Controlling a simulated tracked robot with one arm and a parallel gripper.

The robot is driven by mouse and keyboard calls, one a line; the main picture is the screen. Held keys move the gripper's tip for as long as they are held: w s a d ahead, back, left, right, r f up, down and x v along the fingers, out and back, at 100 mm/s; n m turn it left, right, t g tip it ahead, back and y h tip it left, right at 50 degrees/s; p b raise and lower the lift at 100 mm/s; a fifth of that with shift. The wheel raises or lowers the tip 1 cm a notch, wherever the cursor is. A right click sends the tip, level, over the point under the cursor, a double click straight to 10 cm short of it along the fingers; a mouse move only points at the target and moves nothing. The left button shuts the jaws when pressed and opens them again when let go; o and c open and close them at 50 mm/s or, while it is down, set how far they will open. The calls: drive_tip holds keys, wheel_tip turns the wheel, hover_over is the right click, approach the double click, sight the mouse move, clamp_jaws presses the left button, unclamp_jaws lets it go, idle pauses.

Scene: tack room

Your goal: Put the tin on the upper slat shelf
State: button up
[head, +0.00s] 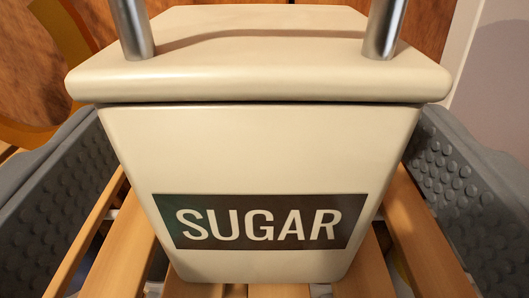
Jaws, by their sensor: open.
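The tin (262,150) is cream with a wide, overhanging lid and a dark label reading SUGAR. It stands upright on wooden slats (425,235), close in front of me, and fills the middle of the view. Two shiny metal posts (385,30) rise from its lid and run out of the top of the picture. My gripper (264,170) is open, with one grey studded jaw on each side of the tin. Slats show between the jaws and the tin's lower body, so the jaws are apart from it there. I cannot tell which shelf these slats belong to.
A brown, mottled surface (430,25) lies behind the tin. A curved yellow-orange thing (70,45) is at the upper left, beyond the left jaw. A pale wall (495,75) is at the right. Gaps run between the slats.

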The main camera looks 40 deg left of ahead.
drive_tip(key=shift+r, duration=0.15)
drive_tip(key=b+v, duration=0.1)
drive_tip(key=v, duration=1.1)
